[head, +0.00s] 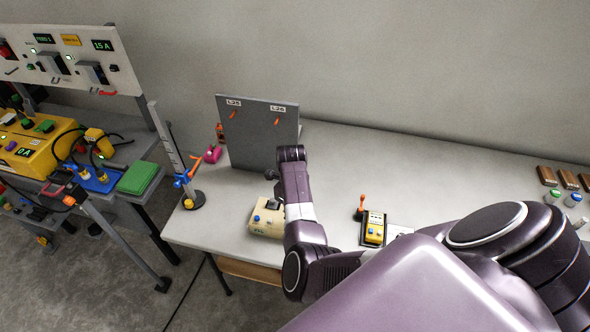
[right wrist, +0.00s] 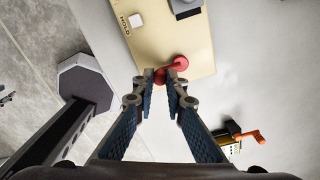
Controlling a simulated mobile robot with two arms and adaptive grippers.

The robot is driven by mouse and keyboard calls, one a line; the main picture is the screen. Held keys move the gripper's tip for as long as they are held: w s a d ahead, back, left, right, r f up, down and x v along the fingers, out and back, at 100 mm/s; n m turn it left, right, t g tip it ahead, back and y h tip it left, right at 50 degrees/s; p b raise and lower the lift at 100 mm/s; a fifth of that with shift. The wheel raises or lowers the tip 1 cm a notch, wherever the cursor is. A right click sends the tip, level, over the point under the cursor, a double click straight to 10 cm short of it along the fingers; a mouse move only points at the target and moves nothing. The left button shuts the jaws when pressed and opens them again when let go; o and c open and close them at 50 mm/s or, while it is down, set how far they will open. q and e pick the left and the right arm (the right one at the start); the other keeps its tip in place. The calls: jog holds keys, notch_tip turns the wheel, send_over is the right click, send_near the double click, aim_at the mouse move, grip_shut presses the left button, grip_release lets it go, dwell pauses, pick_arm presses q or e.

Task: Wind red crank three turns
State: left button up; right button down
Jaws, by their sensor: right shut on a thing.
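The red crank (right wrist: 183,63) sits on a beige box (right wrist: 190,40) marked HOLD in the right wrist view. My right gripper (right wrist: 167,78) is shut on the crank's red knob, at the edge of the box. In the head view the beige box (head: 262,222) stands near the table's front edge, partly covered by my right arm, and the crank and fingertips are hidden there. My left gripper is in neither view.
A yellow box (head: 373,230) with an orange handle stands to the right of the beige box. A grey upright panel (head: 257,135) stands behind, and a post (head: 170,150) stands at the left. Bare table (head: 380,165) lies behind my arm.

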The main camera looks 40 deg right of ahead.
jog(key=shift+w+a+r+m+b, duration=0.15)
jog(key=shift+w+m, duration=0.1)
jog(key=shift+m, duration=0.5)
jog(key=shift+w+a+f+m+b, duration=0.1)
jog(key=shift+w+m, duration=0.1)
jog(key=shift+m, duration=0.6)
jog(key=shift+w+a+r+m+b, duration=0.15)
jog(key=shift+w+m, duration=0.1)
jog(key=shift+m, duration=0.5)
jog(key=shift+d+f, duration=0.1)
jog(key=c, duration=2)
grip_release()
